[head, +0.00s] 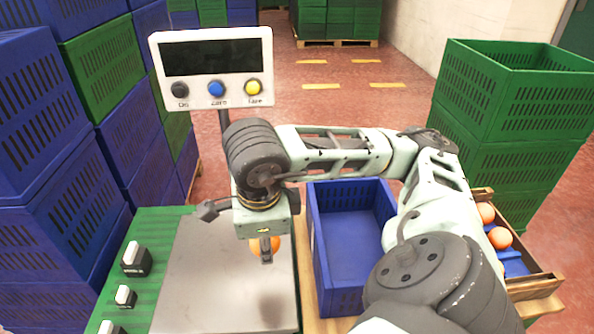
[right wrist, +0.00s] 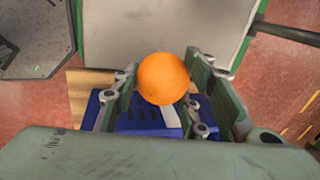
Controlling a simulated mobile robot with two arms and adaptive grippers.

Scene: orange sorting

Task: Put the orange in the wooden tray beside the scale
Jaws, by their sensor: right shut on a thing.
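My right gripper (head: 266,250) is pointed down over the right part of the scale's grey plate (head: 205,285). It is shut on an orange (head: 258,249), which it partly hides in the head view. In the right wrist view the orange (right wrist: 163,78) sits between the two fingers of the gripper (right wrist: 165,90). The orange appears held above the plate, with a dark shadow on the plate. A wooden-edged tray (head: 535,286) with a few oranges (head: 500,238) stands at the right, partly hidden by my right arm. My left gripper is not in view.
An empty-looking blue crate (head: 340,284) stands just right of the scale. The scale's display (head: 212,70) rises behind the plate. Small weights (head: 136,259) lie on the green surface at left. Blue crates (head: 50,160) and green crates (head: 500,125) are stacked on both sides.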

